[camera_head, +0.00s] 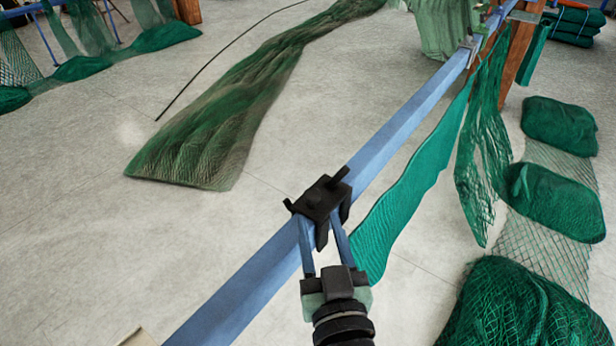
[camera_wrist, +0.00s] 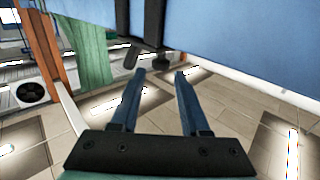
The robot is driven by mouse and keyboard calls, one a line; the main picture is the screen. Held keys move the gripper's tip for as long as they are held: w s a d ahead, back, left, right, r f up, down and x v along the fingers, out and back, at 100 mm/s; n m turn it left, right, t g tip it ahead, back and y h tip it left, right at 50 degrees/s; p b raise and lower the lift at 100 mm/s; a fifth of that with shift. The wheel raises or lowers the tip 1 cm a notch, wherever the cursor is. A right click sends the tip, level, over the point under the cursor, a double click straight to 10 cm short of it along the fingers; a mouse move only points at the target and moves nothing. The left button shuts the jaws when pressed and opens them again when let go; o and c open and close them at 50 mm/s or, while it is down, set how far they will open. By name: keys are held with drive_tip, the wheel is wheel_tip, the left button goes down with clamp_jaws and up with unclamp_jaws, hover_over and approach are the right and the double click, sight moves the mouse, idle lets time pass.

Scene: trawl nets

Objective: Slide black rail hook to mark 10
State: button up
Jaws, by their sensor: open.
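The black rail hook (camera_head: 321,199) sits astride the blue rail (camera_head: 408,117) around the middle of the head view, with pegs sticking out. In the wrist view, dark parts of the hook (camera_wrist: 154,24) hang in front of the rail (camera_wrist: 230,40). My gripper (camera_head: 319,219) is just below and beside the hook, its two blue fingers pointing up at it. In the wrist view the fingers (camera_wrist: 160,74) are apart with nothing between them, and their tips lie below the hook. Whether they touch it I cannot tell. No mark number is readable in either view.
Green netting (camera_head: 400,205) hangs from the rail on its right side. A long green net (camera_head: 215,140) lies on the floor to the left. Netting bundles (camera_head: 555,200) lie at the right. A wooden post (camera_head: 517,55) stands at the rail's far end. The floor left of the rail is mostly clear.

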sight(311, 191)
drive_tip(key=w+p, duration=0.1)
drive_tip(key=w, duration=0.2)
drive_tip(key=w+a+p, duration=0.1)
drive_tip(key=w, duration=0.2)
drive_tip(key=w+p, duration=0.1)
drive_tip(key=w, duration=0.2)
drive_tip(key=shift+w+a+r, duration=0.1)
drive_tip(key=shift+w+a, duration=0.3)
clamp_jaws()
idle(1.0)
